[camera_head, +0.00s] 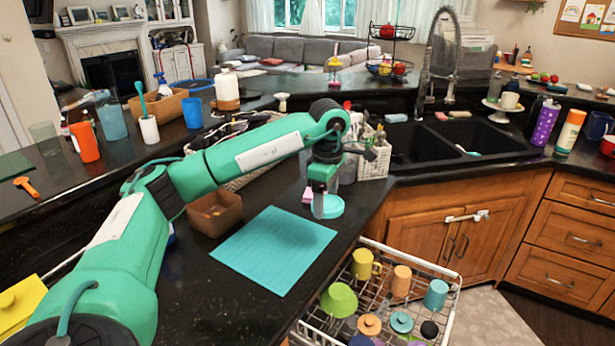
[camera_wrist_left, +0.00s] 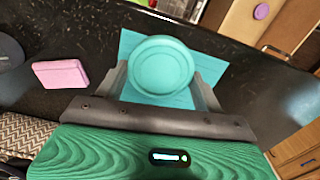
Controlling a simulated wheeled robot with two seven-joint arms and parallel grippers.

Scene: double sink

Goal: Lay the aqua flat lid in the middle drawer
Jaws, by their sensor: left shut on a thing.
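The aqua flat lid (camera_head: 334,208) is round, with a raised rim. In the left wrist view, the lid (camera_wrist_left: 161,66) sits between the two grey fingers. My left gripper (camera_head: 322,206) is shut on it and points down near the counter's right edge; how high the lid is above the counter is hard to tell. A pulled-out wire rack (camera_head: 448,305) holding several cups and lids stands below and right of the gripper. At the far right are stacked wooden drawers, all shut; the one in the middle (camera_head: 568,240) has a metal handle. My right gripper is not in view.
An aqua square mat (camera_head: 273,245) lies on the dark counter just left of the gripper. A pink sponge (camera_wrist_left: 60,74) and a brown box (camera_head: 215,213) are close by. A white utensil basket (camera_head: 376,162) and the double sink (camera_head: 408,141) are behind.

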